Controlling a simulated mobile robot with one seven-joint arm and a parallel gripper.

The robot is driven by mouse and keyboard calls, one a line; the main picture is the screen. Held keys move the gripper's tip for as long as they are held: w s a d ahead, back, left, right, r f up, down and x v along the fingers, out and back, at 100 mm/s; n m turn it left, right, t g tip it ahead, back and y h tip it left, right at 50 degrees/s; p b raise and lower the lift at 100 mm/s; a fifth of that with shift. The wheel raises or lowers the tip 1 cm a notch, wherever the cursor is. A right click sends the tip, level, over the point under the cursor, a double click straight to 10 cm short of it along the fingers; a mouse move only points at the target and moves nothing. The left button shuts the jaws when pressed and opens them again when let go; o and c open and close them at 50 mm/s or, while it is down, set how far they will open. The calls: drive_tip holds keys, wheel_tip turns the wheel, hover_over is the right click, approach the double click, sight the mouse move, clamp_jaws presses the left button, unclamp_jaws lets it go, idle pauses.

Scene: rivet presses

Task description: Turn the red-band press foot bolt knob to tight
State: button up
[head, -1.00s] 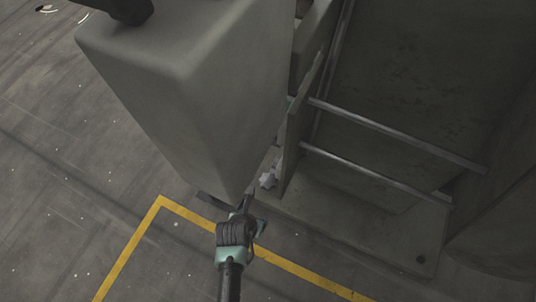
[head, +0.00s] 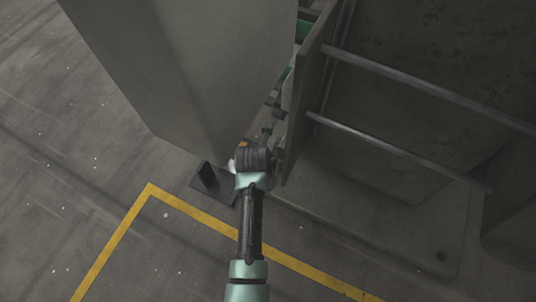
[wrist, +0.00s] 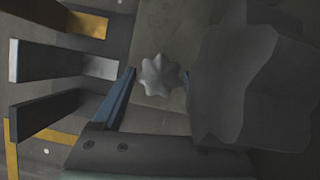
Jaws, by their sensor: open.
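A light grey lobed knob (wrist: 160,75) shows in the wrist view between the fingertips of my gripper (wrist: 157,76). The gripper is open, with the knob in its gap and no clear grip on it. A much larger-looking dark lobed shape (wrist: 250,90), close to the camera, hides most of the right finger. I cannot tell whether it is a second knob. In the head view my gripper (head: 264,138) is low in the gap between the press's large grey housing and a side panel. My wrist hides the light knob there. No red band is visible.
The grey housing (head: 190,70) stands close on the left, the upright panel (head: 298,95) close on the right. Metal rails (head: 400,165) run right of the panel. A black plate (head: 212,184) sits at the housing's foot. Floor with a yellow line (head: 195,213) is open in front.

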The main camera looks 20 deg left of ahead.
drive_tip(key=shift+w+f, duration=0.1)
drive_tip(key=shift+f, duration=0.1)
drive_tip(key=c, duration=1.1)
